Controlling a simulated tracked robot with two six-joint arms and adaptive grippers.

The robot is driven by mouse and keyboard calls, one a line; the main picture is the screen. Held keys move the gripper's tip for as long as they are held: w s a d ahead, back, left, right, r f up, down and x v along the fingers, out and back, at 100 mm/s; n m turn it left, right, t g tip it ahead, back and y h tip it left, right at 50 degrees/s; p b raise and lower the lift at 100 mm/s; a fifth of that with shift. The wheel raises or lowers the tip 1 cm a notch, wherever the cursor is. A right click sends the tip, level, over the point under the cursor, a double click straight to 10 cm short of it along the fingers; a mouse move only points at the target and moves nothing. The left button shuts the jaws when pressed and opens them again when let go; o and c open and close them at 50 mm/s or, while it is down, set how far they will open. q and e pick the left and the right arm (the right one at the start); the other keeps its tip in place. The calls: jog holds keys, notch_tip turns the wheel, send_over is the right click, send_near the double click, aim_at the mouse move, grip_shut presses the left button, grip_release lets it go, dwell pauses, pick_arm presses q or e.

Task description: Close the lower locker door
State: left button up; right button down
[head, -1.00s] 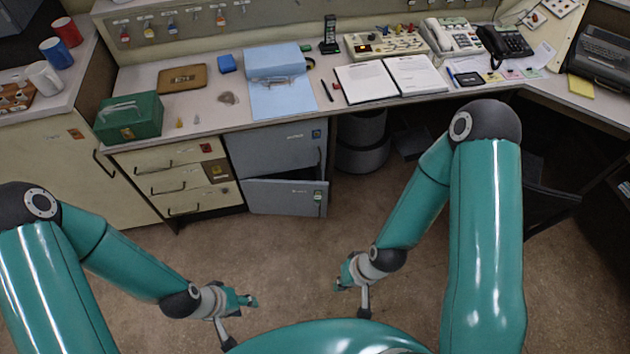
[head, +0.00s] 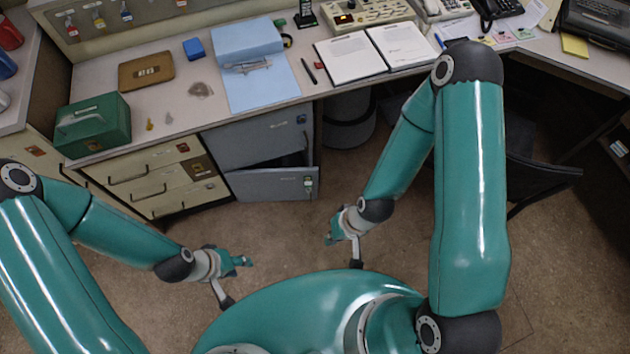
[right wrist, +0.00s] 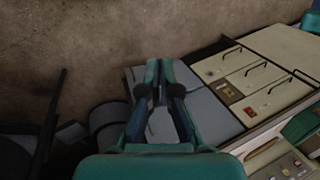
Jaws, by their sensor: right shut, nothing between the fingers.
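The lower locker door (head: 272,185) is grey and stands ajar, with a dark gap above its top edge and a green-tagged lock at its right end. The grey upper locker door (head: 258,140) above it looks closed. My right gripper (head: 331,239) is shut and empty, over the floor in front and to the right of the lower door, apart from it. It also shows in the right wrist view (right wrist: 163,72), in front of the grey lockers (right wrist: 212,118). My left gripper (head: 247,262) is over the floor, nearer me than the door; its fingers are too small to read.
Cream drawers (head: 160,180) stand left of the lockers. A grey bin (head: 349,122) is under the desk to their right, and a dark chair (head: 540,172) stands farther right. The desk (head: 310,92) holds papers and a green box (head: 92,125). The floor before the lockers is clear.

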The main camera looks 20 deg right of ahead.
jog(key=w+d+f+t+h+b, duration=0.1)
jog(key=w+f+t+b, duration=0.2)
jog(key=w+f+b, duration=0.5)
jog(key=w+f+t+h+b, duration=0.1)
jog(key=w+f+t+b, duration=0.25)
jog(key=f+b, duration=0.45)
jog(key=w+d+f+t+h+b, duration=0.1)
jog(key=w+f+t+b, duration=0.1)
jog(key=w+f+b, duration=0.65)
jog(key=t+h+b, duration=0.5)
jog(key=t+b, duration=0.3)
jog(key=b, duration=0.7)
send_near(316, 176)
jog(key=shift+m, duration=0.4)
jog(key=b+x, duration=0.4)
jog(key=x, duration=0.2)
jog(key=shift+w+a, duration=0.1)
jog(key=shift+w, duration=0.15)
pick_arm(q)
notch_tip(316, 176, down, 44)
jog(key=shift+f, duration=0.15)
pick_arm(e)
jog(key=shift+w+r, duration=0.1)
jog(key=shift+w, duration=0.25)
pick_arm(q)
jog(key=shift+b, duration=0.3)
